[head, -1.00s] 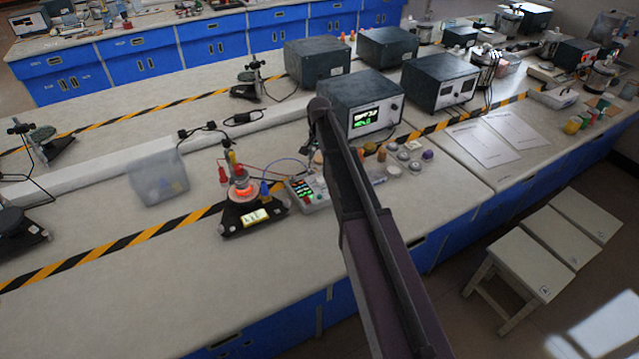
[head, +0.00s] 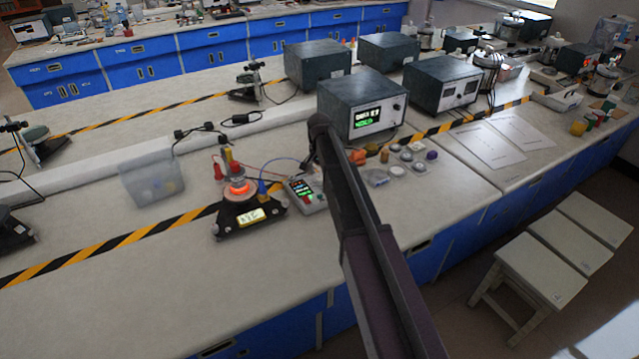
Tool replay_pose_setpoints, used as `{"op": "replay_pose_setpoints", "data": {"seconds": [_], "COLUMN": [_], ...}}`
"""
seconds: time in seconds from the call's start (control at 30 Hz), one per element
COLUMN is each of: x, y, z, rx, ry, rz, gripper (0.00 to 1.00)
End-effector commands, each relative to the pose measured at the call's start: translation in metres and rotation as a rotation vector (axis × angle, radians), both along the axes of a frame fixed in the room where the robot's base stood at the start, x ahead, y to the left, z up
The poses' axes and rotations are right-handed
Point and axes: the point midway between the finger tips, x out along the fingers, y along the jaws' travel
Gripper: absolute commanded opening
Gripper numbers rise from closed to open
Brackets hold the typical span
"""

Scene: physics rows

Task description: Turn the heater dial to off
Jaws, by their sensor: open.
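A small device with a glowing orange-red ring (head: 239,188) on a black base (head: 236,220) stands on the near bench, left of my arm. It looks like the heater. A pale yellow plate is on its front, and red, yellow and blue connectors stand around the ring. I cannot make out a dial on it. A grey control box (head: 307,195) with coloured lit marks sits just to its right, between it and my arm. My arm crosses the bench from the bottom edge up to a joint near the picture's middle. My gripper does not show; the arm may hide it.
Behind the arm stands a dark instrument box (head: 361,104) with a green display and knobs. Small coloured pieces (head: 405,157) lie right of the arm. A clear bin (head: 152,178) is left of the heater. The bench front left is clear. Stools (head: 530,268) stand at right.

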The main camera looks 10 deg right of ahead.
Motion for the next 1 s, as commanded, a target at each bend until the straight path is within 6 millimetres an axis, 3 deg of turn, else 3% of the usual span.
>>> {"op": "replay_pose_setpoints", "data": {"seconds": [0.23, 0.73, 0.77, 1.0], "x": [0.000, 0.000, 0.000, 0.000], "y": [0.000, 0.000, 0.000, 0.000], "z": [-0.017, -0.019, -0.019, -0.019], "rx": [0.000, 0.000, 0.000, 0.000], "ry": [0.000, 0.000, 0.000, 0.000], "rz": [0.000, 0.000, 0.000, 0.000], "gripper": [0.75, 0.75, 0.72, 0.01]}}
